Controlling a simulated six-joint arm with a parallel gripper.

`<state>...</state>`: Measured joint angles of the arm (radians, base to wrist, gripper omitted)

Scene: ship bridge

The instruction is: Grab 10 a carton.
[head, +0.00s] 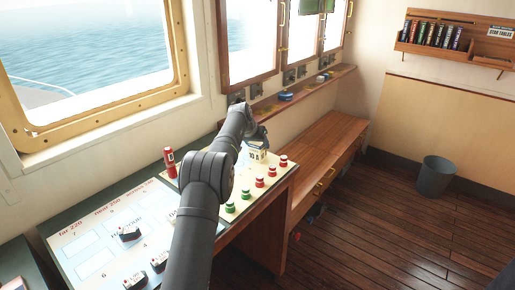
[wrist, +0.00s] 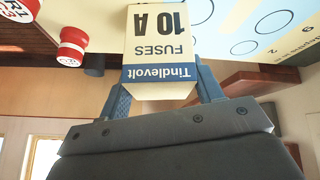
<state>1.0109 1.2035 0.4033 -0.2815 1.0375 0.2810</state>
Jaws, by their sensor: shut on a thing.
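The 10 A carton is a cream fuse box with a blue Tindlevolt band. In the wrist view the carton (wrist: 158,45) shows upside down, with "FUSES 10 A" readable. My gripper (wrist: 164,85) has a blue finger on each side of it and is shut on it. In the head view the carton (head: 257,154) is small and partly hidden under my gripper (head: 258,143), at the far end of the desk. I cannot tell whether its base touches the desk.
Red buttons (head: 271,171) and green buttons (head: 230,207) stand on the desk close to the carton. A wooden bench (head: 325,150) lies beyond.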

